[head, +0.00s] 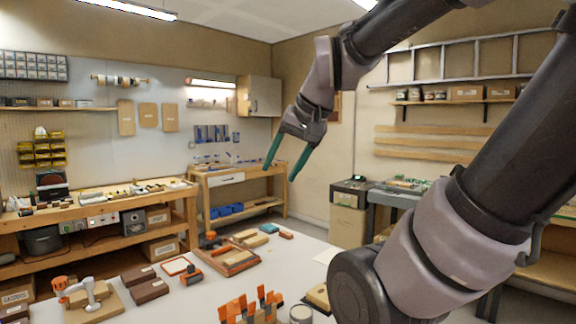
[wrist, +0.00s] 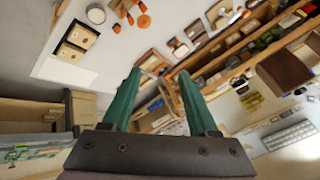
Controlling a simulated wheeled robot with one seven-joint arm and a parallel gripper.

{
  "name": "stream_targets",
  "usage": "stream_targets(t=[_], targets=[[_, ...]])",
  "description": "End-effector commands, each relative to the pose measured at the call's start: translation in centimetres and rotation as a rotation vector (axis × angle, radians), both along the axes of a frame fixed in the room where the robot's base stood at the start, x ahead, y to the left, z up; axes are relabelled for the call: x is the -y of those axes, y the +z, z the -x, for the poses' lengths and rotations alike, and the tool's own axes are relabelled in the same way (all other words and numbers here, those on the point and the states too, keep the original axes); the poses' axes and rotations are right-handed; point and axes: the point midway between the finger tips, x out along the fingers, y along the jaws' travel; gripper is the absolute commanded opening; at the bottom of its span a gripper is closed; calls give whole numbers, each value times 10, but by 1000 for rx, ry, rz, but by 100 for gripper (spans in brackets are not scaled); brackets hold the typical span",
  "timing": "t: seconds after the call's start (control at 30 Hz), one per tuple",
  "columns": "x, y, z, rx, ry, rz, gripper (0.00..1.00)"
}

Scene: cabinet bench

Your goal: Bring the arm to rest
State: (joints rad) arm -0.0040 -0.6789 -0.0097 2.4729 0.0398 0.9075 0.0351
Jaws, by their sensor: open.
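My gripper (head: 286,164) has two green fingers spread apart with nothing between them. It hangs in the air above the far part of the white bench top (head: 215,292), well clear of the things on it. My arm comes in from the right and bends over at the upper right. In the wrist view my gripper (wrist: 155,80) also shows open and empty, with a tilted view of the bench and the wall shelves beyond it.
A wooden tray (head: 232,262), brown blocks (head: 150,290), orange-handled clamps (head: 262,302) and a grey can (head: 301,314) stand on the bench top. A wooden workbench (head: 240,178) and a wall cabinet (head: 260,96) are behind. The air around my gripper looks free.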

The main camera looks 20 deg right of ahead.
Motion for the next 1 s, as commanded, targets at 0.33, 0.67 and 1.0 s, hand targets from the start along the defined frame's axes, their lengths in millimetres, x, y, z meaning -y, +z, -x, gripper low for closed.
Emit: stream_targets(t=[0.33,0.67,1.0], targets=[[5,2,18,42,41,65,60],[4,3,18,42,40,63,60],[4,3,17,42,39,63,60]])
